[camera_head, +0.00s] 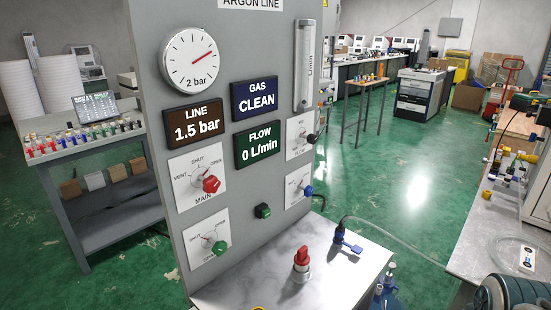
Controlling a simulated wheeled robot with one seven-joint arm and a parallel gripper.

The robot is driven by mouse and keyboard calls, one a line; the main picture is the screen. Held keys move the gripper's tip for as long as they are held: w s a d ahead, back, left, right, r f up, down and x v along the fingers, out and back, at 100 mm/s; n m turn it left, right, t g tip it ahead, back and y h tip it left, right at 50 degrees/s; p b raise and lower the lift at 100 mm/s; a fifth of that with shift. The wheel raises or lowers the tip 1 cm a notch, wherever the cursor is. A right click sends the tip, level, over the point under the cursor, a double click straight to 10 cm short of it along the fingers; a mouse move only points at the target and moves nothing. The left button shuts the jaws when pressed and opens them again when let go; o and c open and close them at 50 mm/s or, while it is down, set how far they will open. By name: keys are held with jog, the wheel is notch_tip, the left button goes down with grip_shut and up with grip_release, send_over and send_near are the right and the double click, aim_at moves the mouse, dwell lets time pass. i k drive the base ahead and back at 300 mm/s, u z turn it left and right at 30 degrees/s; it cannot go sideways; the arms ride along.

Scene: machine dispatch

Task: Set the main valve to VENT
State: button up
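The main valve is a red knob (211,184) on a white plate (188,190) marked MAIN, on the left of the grey ARGON LINE panel (245,60). Its plate reads VENT at left, SHUT at top and OPEN at right. The knob's pointer seems to lie toward the OPEN side, but it is too small to be sure. The LINE display (197,123) reads 1.5 bar, the GAS display (254,98) CLEAN, and the FLOW display (259,146) 0 L/min. The round gauge (190,60) is above them.
Below MAIN is a green knob (219,248) on its own plate. A black knob (312,138) and a blue knob (308,191) are at right. A red knob (301,258) and a blue-handled fitting (346,240) stand on the shelf (335,285). Green floor lies open behind.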

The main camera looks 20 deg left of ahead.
aim_at(211, 184)
jog(key=u, duration=1.7)
